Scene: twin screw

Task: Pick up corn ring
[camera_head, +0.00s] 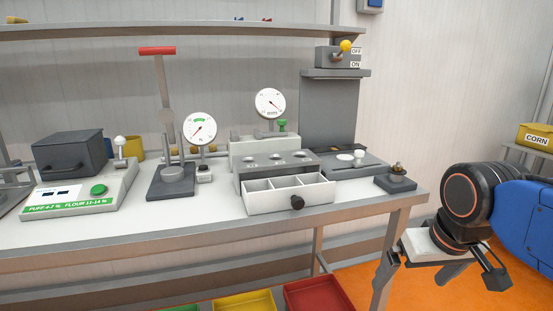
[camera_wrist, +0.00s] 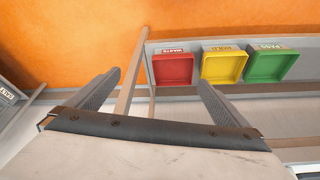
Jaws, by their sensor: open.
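I cannot make out a corn ring for certain in either view. A yellow bin labelled CORN (camera_head: 537,137) stands on a rack at the far right of the head view; its inside is hidden. A small brass-coloured piece (camera_head: 398,168) sits on a dark block (camera_head: 396,183) at the bench's right end; I cannot tell whether it is a ring. My gripper (camera_head: 442,272) is right of the bench, below its top, and apart from both. In the wrist view my gripper (camera_wrist: 160,78) has its fingers spread with nothing between them.
The bench (camera_head: 225,228) carries a drawer unit (camera_head: 290,196), gauges, a press (camera_head: 170,178) and a control box (camera_head: 80,195). Red (camera_wrist: 173,70), yellow (camera_wrist: 223,67) and green (camera_wrist: 270,66) trays sit low under the bench. Orange floor lies open at the right.

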